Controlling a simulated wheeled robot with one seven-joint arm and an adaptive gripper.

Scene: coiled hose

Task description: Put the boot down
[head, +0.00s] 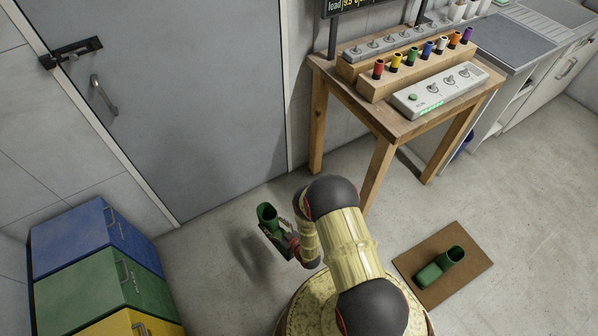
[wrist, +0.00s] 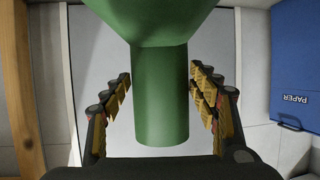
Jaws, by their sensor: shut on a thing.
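My gripper (head: 277,232) is shut on a green boot (head: 267,213) and holds it in front of the grey door, to the left of my arm. The boot's opening faces up in the head view. A shadow on the floor beside it suggests it is off the ground. In the wrist view the held boot (wrist: 160,95) runs between the two padded fingers, its wider part at the top edge.
A wooden table (head: 400,125) with coloured tubes and switch boxes stands at the back. Blue, green and yellow bins (head: 85,285) stand at the left; the blue one is marked PAPER in the wrist view (wrist: 298,75). The mat has bare room beside its boot.

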